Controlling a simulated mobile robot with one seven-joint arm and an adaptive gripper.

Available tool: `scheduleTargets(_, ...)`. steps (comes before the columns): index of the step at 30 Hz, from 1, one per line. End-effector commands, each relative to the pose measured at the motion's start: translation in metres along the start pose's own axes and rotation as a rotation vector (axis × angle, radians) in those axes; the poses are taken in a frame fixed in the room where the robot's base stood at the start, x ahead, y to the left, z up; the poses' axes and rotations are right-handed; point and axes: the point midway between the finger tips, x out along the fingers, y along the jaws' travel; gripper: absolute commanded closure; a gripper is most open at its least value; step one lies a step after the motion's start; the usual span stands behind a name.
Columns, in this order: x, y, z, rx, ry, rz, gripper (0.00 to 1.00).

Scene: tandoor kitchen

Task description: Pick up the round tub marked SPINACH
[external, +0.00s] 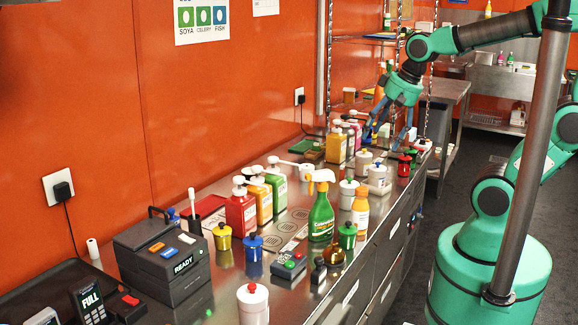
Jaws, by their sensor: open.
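My gripper (387,130) points down over the far part of the steel counter, open, with nothing visible between its fingers. Several round white lidded tubs stand on the counter. One white tub (364,162) is just below and in front of my gripper; another white tub (377,177) stands a little nearer. A further white tub (347,196) is by the orange bottle, and a white tub with a red knob (253,303) is at the near edge. No SPINACH marking can be read on any of them, so I cannot tell which is the marked one.
Red, yellow and green pump bottles (241,212) line the wall side. A green spray bottle (321,213) and an orange bottle (361,211) stand near the front edge. A dark READY machine (160,255) fills the near left. The counter (283,305) has little free room.

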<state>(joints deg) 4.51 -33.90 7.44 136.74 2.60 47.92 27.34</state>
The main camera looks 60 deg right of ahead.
Motion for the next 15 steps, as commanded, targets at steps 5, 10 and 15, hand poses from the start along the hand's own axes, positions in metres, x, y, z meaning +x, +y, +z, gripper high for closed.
scheduleTargets(5,0.019,-0.002,-0.036,0.363,-0.060,0.045,0.23)
scheduleTargets(10,0.046,0.004,-0.064,0.712,-0.100,0.099,0.23)
scheduleTargets(15,0.077,0.014,-0.087,1.064,-0.125,0.164,0.23)
